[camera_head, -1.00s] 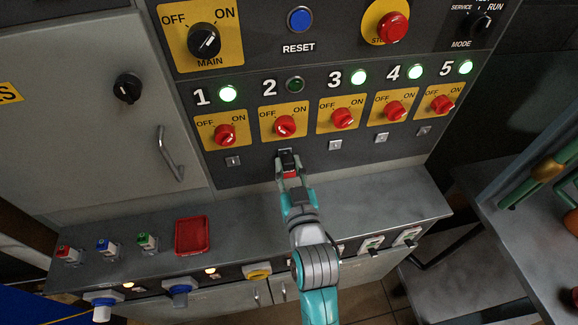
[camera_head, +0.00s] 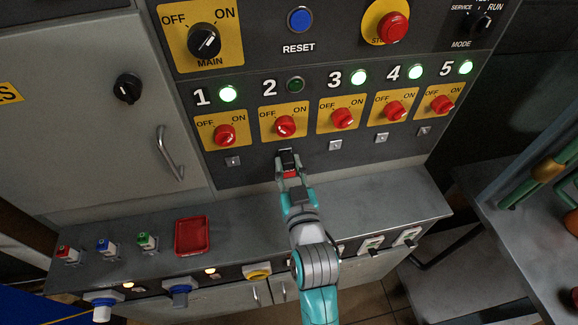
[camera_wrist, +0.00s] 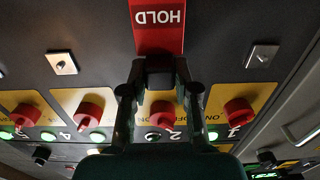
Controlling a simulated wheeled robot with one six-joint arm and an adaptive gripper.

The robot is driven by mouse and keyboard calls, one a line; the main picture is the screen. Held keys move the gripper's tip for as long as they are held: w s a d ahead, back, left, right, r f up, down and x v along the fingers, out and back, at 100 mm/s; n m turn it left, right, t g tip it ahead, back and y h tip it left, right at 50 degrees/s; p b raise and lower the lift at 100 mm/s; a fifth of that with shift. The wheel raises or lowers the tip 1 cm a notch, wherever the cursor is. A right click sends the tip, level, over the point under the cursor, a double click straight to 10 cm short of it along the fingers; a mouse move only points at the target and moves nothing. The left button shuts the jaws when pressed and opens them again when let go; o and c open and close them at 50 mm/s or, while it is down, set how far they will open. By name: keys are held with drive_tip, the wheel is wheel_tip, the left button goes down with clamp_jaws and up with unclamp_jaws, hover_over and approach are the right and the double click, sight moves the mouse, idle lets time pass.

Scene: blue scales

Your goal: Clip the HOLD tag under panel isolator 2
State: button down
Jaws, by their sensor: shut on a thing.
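The red HOLD tag (camera_wrist: 158,28) is between the fingers of my gripper (camera_wrist: 160,70) in the wrist view, its lettering upside down there. In the head view my gripper (camera_head: 290,165) is shut on the tag (camera_head: 290,174), just below isolator 2 (camera_head: 285,126). Isolator 2 is a red knob on a yellow OFF/ON plate, and its lamp (camera_head: 295,84) is dark. The clip point under isolator 2 is hidden by my gripper. I cannot tell whether the tag touches the panel.
Isolators 1 (camera_head: 224,135) and 3 (camera_head: 342,118) flank it, each with a small square clip plate below and a lit green lamp above. A red tray (camera_head: 207,236) and several small coloured tags (camera_head: 107,247) are on the ledge at left.

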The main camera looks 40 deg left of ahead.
drive_tip(key=shift+w+a, duration=0.2)
drive_tip(key=c, duration=0.8)
unclamp_jaws()
drive_tip(key=v, duration=1.2)
drive_tip(key=shift+a, duration=0.1)
drive_tip(key=s+d+f+m+t+h, duration=0.1)
drive_tip(key=s+d+f+m+h, duration=0.15)
drive_tip(key=d, duration=0.55)
drive_tip(key=s+d+f+m+t+h, duration=0.1)
drive_tip(key=d+f+h, duration=0.1)
drive_tip(key=d+f, duration=0.35)
drive_tip(key=s+d+f+m+t+h, duration=0.1)
drive_tip(key=s+d+f+m+h, duration=0.1)
drive_tip(key=d, duration=0.7)
drive_tip(key=s+d+m+h, duration=0.1)
drive_tip(key=s+d+h, duration=0.1)
drive_tip(key=s+d, duration=0.2)
drive_tip(key=s+d+m+h, duration=0.2)
drive_tip(key=s+d, duration=0.3)
drive_tip(key=s, duration=0.3)
drive_tip(key=s+d+r+m+h, duration=0.1)
drive_tip(key=s+d+h, duration=0.2)
drive_tip(key=s+d, duration=0.2)
drive_tip(key=shift+s+m, duration=0.25)
drive_tip(key=shift+s, duration=0.2)
